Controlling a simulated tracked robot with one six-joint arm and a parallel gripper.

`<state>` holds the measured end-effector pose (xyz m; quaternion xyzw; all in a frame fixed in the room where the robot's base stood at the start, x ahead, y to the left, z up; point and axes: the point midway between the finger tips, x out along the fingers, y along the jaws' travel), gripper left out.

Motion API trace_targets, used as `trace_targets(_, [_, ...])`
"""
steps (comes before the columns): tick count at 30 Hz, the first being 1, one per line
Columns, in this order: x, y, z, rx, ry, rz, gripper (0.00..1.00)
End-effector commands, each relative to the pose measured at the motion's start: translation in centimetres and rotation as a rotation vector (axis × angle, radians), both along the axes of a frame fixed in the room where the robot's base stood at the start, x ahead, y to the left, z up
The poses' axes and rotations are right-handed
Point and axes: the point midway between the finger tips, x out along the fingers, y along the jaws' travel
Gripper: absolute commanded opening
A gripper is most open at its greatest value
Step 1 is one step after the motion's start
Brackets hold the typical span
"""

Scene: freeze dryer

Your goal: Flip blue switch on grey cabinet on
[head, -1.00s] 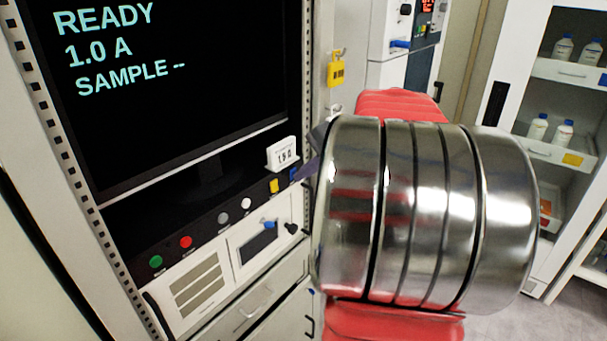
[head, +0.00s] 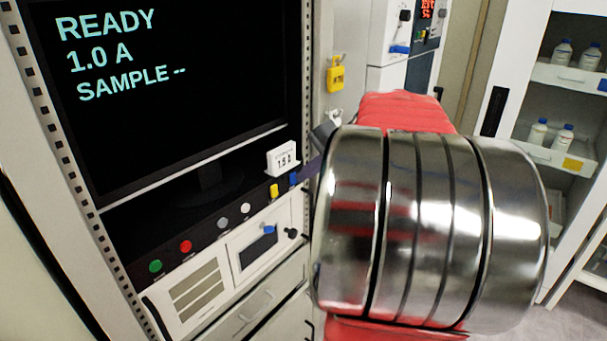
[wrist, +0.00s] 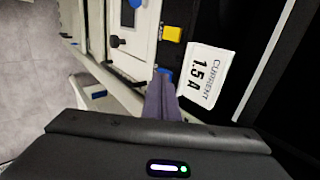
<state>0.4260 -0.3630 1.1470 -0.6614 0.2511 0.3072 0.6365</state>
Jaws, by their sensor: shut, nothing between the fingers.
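The grey cabinet (head: 55,110) stands on the left in the head view. A small blue switch (head: 293,179) is at the right end of its dark control strip, beside a yellow switch (head: 274,190). In the wrist view the blue switch (wrist: 165,72) shows just beyond my fingertips, partly hidden by them. My gripper (head: 309,168) has purplish fingers, shut and empty, just right of the blue switch. The fingers also show in the wrist view (wrist: 161,84). Whether they touch the switch, and which position it is in, I cannot tell.
A white card (head: 282,158) reading 1.5 A stands above the switches. Green (head: 155,266) and red (head: 186,246) buttons sit further left. A blue knob (head: 269,230) is on the panel below. A yellow padlock (head: 336,77) hangs behind. My arm hides the centre right.

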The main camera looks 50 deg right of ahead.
Motion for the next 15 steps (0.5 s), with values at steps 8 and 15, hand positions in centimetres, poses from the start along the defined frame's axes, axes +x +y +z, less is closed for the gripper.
trace_targets(8, [-2.9,-0.4,1.3,-0.002,-0.002,-0.001,0.0])
trace_targets(15, [-5.6,-0.3,4.3,-0.001,-0.001,0.004,0.0])
